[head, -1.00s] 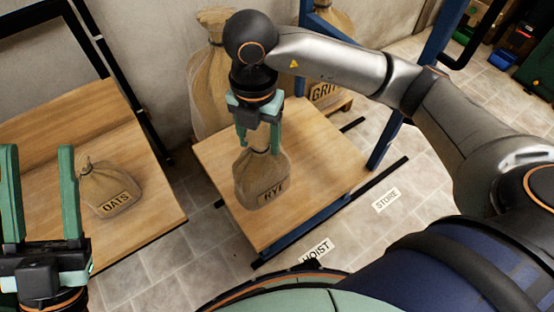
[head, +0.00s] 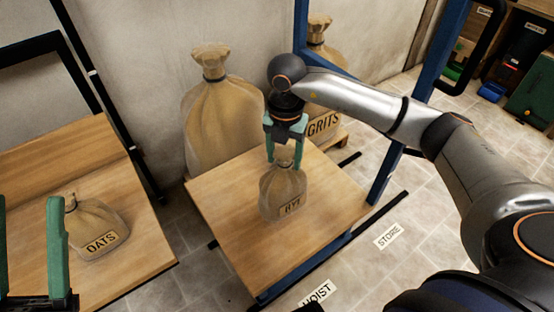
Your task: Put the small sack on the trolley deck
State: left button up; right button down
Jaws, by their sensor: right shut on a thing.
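A small tan sack marked RYE (head: 281,192) is upright at the middle of a wooden deck with blue edges and posts (head: 235,235). My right gripper (head: 284,155) points down from above and is shut on the neck of this sack. I cannot tell whether the sack's base touches the deck. My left gripper (head: 29,215) is at the lower left, open and empty, its left finger cut by the picture edge. It is in front of another small sack, marked OATS (head: 93,230), on a second wooden deck with a black frame (head: 150,262). No label tells which deck is the trolley's.
A large plain sack (head: 218,120) stands behind the blue-edged deck, by the wall. A large GRITS sack (head: 322,125) is behind a blue post (head: 385,175). Floor labels read STORE (head: 388,236) and HOIST (head: 317,294). The blue-edged deck has bare wood around the RYE sack.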

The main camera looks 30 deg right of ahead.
aim_at(283, 189)
jog(key=shift+w+d+f, duration=0.35)
jog(key=shift+f, duration=0.1)
notch_tip(283, 189, down, 4)
jog(key=shift+w+d+r+b, duration=0.15)
jog(key=shift+r+b, duration=0.1)
jog(key=shift+b, duration=0.8)
jog(key=shift+c, duration=0.5)
grip_release()
jog(key=shift+f, duration=0.2)
jog(key=shift+r, duration=0.1)
